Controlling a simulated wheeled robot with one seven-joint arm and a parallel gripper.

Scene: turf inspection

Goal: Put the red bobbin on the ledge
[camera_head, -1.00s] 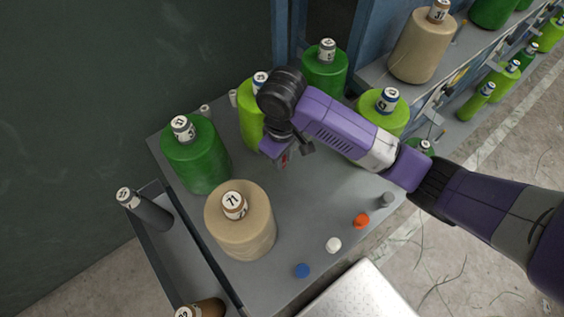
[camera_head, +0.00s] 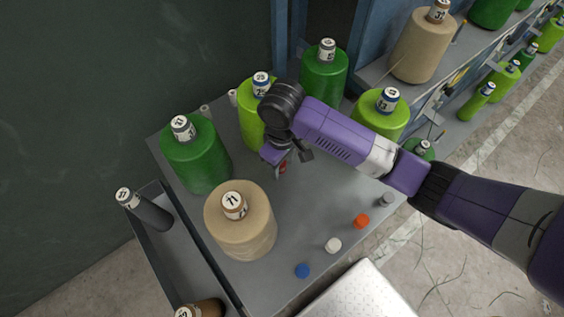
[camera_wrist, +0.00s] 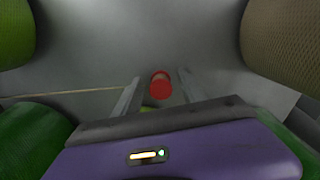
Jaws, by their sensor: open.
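The red bobbin (camera_wrist: 160,86) shows between the two fingers of my gripper (camera_wrist: 158,90) in the wrist view, with its round red top facing the camera. My gripper is open, and a gap shows between the bobbin and each finger. In the head view a small red part of the bobbin (camera_head: 283,168) shows just below my gripper (camera_head: 284,162), above the grey table; the wrist hides the rest. I cannot tell whether the bobbin rests on the table. I cannot tell which surface is the ledge.
Large yarn cones surround my gripper: a dark green one (camera_head: 196,160), a beige one (camera_head: 240,232) and lime ones (camera_head: 382,122). The table's middle is clear.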

